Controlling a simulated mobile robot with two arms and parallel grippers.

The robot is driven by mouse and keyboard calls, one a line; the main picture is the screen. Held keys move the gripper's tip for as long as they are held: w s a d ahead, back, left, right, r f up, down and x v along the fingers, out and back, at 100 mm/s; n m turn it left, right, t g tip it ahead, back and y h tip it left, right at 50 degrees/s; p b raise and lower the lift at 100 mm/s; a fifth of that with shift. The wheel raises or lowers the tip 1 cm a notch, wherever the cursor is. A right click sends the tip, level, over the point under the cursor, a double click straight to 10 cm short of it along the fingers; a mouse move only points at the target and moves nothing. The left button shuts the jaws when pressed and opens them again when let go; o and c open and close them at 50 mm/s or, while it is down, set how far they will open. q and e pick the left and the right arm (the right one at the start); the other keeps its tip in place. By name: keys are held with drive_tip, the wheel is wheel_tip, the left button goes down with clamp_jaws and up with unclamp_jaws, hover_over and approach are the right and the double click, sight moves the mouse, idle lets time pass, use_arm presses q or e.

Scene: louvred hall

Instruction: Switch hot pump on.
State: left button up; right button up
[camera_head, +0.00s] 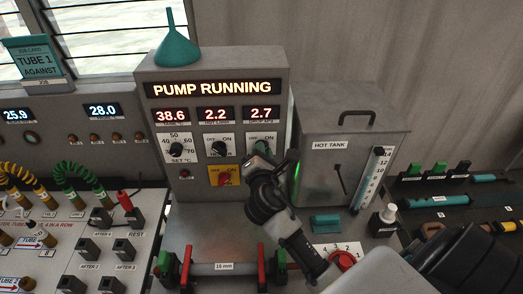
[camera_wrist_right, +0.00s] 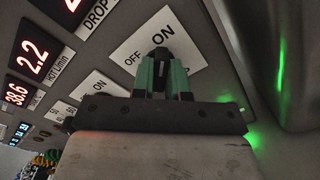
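The pump panel (camera_head: 215,125) stands in the middle of the head view, its lit sign (camera_head: 213,88) reading PUMP RUNNING. Its red displays read 38.6, 2.2 and 2.7. My right gripper (camera_head: 262,150) is at the right-hand OFF/ON switch, under the 2.7 display. In the wrist view the switch's white plate (camera_wrist_right: 157,50) is in front of me, and its dark knob (camera_wrist_right: 160,38) shows at the green fingertips. The fingers appear closed around the knob, which they partly hide. Another OFF/ON switch (camera_head: 217,147) is left of it. My left gripper is not in view.
The steel hot tank (camera_head: 325,180) stands close to the gripper's right. A teal funnel (camera_head: 177,45) sits on the panel. A yellow-plated red switch (camera_head: 224,178) is below left. A clamped pipe (camera_head: 205,268) lies in front, and hoses and sockets fill the left bench.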

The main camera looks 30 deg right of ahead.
drive_tip(key=o, duration=0.5)
drive_tip(key=v, duration=0.7)
drive_tip(key=shift+p, duration=0.35)
drive_tip(key=shift+a, duration=0.15)
drive_tip(key=b+v, duration=0.4)
drive_tip(key=v, duration=0.6)
drive_tip(key=shift+s+a, duration=0.2)
drive_tip(key=shift+s, duration=0.1)
drive_tip(key=shift+f, duration=0.1)
